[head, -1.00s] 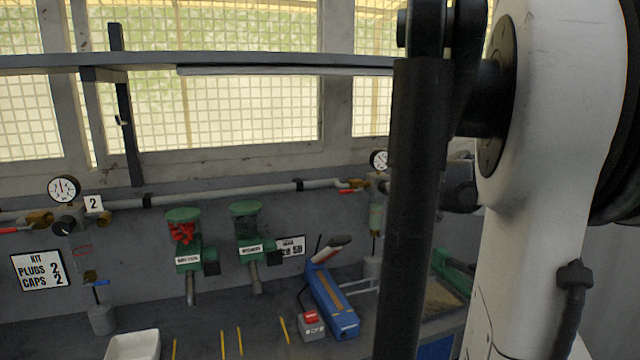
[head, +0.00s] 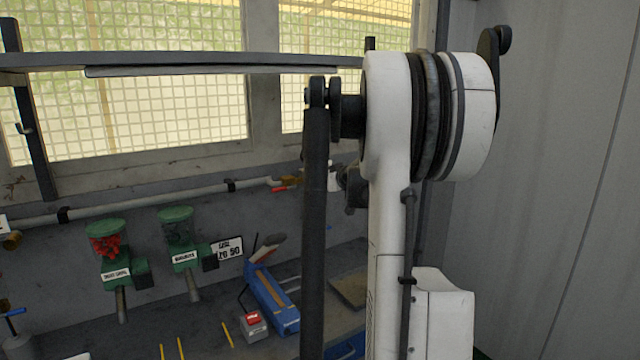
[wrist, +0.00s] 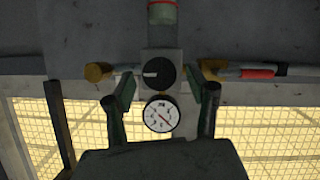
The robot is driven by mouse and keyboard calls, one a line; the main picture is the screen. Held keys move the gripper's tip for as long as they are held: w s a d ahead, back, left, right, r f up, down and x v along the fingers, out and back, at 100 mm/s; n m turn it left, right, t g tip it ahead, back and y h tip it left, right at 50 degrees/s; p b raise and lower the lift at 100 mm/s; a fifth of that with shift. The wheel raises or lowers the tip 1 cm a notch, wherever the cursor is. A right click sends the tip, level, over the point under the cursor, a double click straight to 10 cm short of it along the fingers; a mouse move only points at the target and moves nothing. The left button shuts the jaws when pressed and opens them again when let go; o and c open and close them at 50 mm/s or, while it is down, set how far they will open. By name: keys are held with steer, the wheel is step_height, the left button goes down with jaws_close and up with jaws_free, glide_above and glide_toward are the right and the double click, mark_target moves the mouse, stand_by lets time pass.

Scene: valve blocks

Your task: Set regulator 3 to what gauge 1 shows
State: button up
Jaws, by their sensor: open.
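In the wrist view, which is upside down, a black regulator knob (wrist: 158,73) with a white mark pointing left faces me. Below it in the picture is a round white gauge (wrist: 161,114), its red needle slanting from upper left to lower right. No number plate shows, so I cannot tell which regulator this is. My gripper (wrist: 167,90) is open, one finger on each side of the knob and gauge; contact cannot be told. In the head view my arm hides this regulator. Gauge 1 is not recognisable in any current view.
A grey pipe (head: 150,203) with a red-handled valve (head: 284,186) runs along the wall. Green dispensers (head: 107,240) (head: 177,228), a blue tool (head: 272,300) and a grey box with a red top (head: 253,325) sit around the bench. A shelf bar (head: 200,62) crosses the window.

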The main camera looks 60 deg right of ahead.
steer(key=shift+x, duration=1.2)
steer(key=c, duration=1.1)
steer(key=shift+c, duration=0.2)
steer(key=m+y+b, duration=0.2)
steer(key=m, duration=0.1)
steer(key=shift+f+t+b, duration=0.1)
steer(key=shift+t+b, duration=0.2)
steer(key=shift+t, duration=0.1)
steer(key=shift+m+t+y+b, duration=0.5)
steer(key=shift+m+y+b, duration=0.35)
steer(key=shift+m, duration=0.55)
